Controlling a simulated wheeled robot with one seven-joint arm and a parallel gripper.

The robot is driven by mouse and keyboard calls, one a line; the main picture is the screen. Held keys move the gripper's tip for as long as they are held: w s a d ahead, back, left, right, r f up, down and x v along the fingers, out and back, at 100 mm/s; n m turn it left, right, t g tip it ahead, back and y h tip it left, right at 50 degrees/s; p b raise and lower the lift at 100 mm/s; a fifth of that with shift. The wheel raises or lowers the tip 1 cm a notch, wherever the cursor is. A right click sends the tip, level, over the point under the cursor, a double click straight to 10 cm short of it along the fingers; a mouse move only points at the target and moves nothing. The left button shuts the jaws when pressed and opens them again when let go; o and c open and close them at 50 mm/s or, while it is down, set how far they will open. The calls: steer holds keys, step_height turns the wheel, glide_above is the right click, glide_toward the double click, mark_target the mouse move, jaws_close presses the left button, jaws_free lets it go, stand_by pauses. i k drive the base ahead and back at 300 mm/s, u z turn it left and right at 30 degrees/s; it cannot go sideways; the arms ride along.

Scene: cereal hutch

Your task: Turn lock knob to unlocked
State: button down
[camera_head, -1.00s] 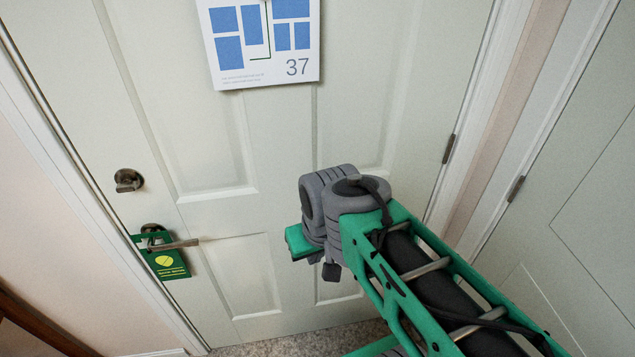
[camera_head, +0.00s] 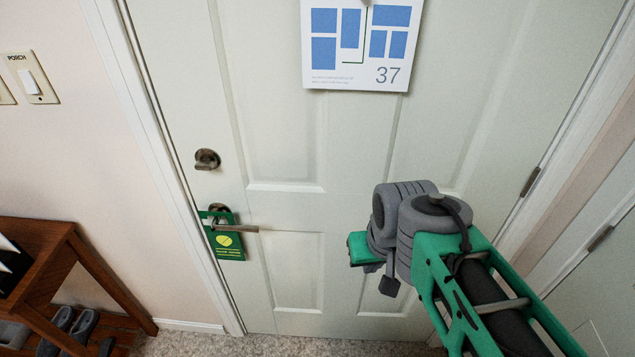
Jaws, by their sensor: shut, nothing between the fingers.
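The lock knob (camera_head: 207,159), a dark bronze thumb-turn on a round plate, is on the pale door at left of centre. Its small wing looks roughly horizontal. Below it is the lever handle (camera_head: 238,228), pointing right, with a green hanger tag (camera_head: 226,241) over its base. My gripper (camera_head: 388,286) is at the end of my green and grey arm, right of and lower than the lock knob in the picture, well apart from it. It is mostly hidden by my arm; it is shut and empty.
A white sheet marked 37 (camera_head: 355,45) hangs on the door (camera_head: 285,150). A wooden shoe bench (camera_head: 75,250) with shoes stands at lower left. A light switch plate (camera_head: 33,80) is on the left wall. The door face between my gripper and the knob is clear.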

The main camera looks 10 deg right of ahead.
mark_target(205, 164)
steer(key=k, duration=0.5)
steer(key=u, duration=0.6)
steer(key=i, duration=0.15)
steer(key=u, duration=1.9)
